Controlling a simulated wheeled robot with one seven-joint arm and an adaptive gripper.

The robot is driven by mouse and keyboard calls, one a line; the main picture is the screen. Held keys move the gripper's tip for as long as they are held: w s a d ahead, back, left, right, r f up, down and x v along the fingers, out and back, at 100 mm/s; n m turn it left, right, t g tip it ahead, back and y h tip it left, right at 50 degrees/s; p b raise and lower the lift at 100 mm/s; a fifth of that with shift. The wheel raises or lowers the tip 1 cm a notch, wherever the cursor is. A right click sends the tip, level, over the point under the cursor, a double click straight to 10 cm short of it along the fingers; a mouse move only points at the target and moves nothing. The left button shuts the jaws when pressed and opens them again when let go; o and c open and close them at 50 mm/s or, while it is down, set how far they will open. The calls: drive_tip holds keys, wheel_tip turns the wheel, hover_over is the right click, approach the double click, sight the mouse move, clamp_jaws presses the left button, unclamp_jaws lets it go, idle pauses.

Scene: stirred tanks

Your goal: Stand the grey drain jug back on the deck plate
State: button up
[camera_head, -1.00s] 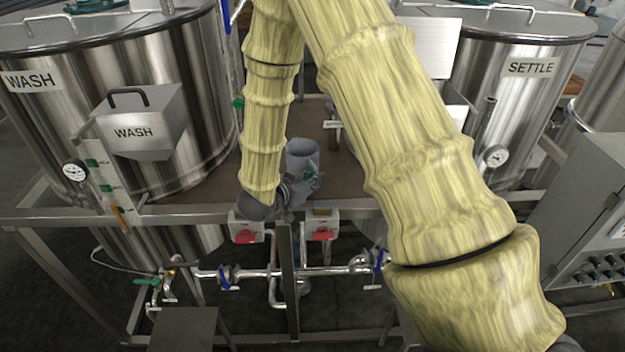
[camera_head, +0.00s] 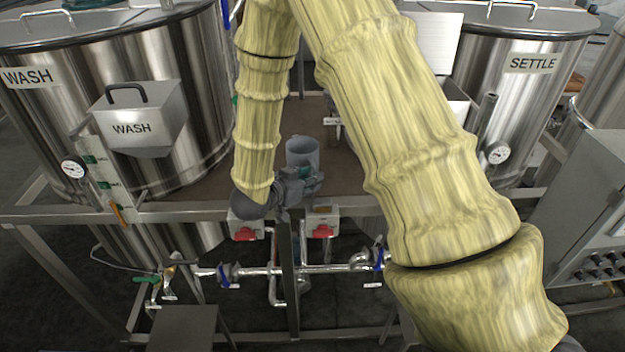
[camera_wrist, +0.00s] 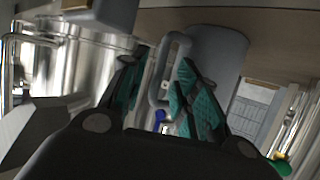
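The grey drain jug (camera_head: 302,153) is upright at the front of the brown deck plate (camera_head: 217,186), between the two tanks in the head view. Its lower part is hidden behind my gripper (camera_head: 305,186). In the wrist view the deck shows at the top, with the jug body (camera_wrist: 214,56) against it. The jug's looped handle (camera_wrist: 157,75) lies between the teal-padded fingers of my gripper (camera_wrist: 162,90). The fingers are apart, with visible gaps beside the handle, and do not appear clamped on it.
The WASH tank (camera_head: 190,90) with its box stands left and the SETTLE tank (camera_head: 515,80) right. A grey control cabinet (camera_head: 590,200) is at right.

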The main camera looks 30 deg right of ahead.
drive_tip(key=b+v, duration=0.3)
drive_tip(key=v, duration=0.7)
drive_tip(key=s+a+f+n+t+y, duration=0.1)
drive_tip(key=s+f+n+y, duration=0.15)
drive_tip(key=f, duration=0.55)
drive_tip(key=s+a+f+n+y, duration=0.1)
drive_tip(key=s+f+n+y, duration=0.15)
drive_tip(key=f, duration=0.65)
drive_tip(key=s+a+f+n+t+y, duration=0.15)
drive_tip(key=f+n, duration=0.25)
drive_tip(key=f, duration=0.4)
drive_tip(key=s+a+f+n+g+y, duration=0.1)
drive_tip(key=s+f, duration=0.3)
drive_tip(key=s, duration=0.4)
drive_tip(key=s+a+f+n+g+y, duration=0.2)
drive_tip(key=s+f, duration=0.3)
drive_tip(key=s, duration=0.3)
drive_tip(key=s+a+f+n+g+y, duration=0.1)
drive_tip(key=s+f+n+g+y, duration=0.1)
drive_tip(key=s, duration=0.6)
wheel_tip(320, 180, down, 3)
drive_tip(key=shift+a+r+g+y, duration=0.15)
drive_tip(key=shift+a+g+y, duration=0.1)
drive_tip(key=shift+g+y, duration=0.6)
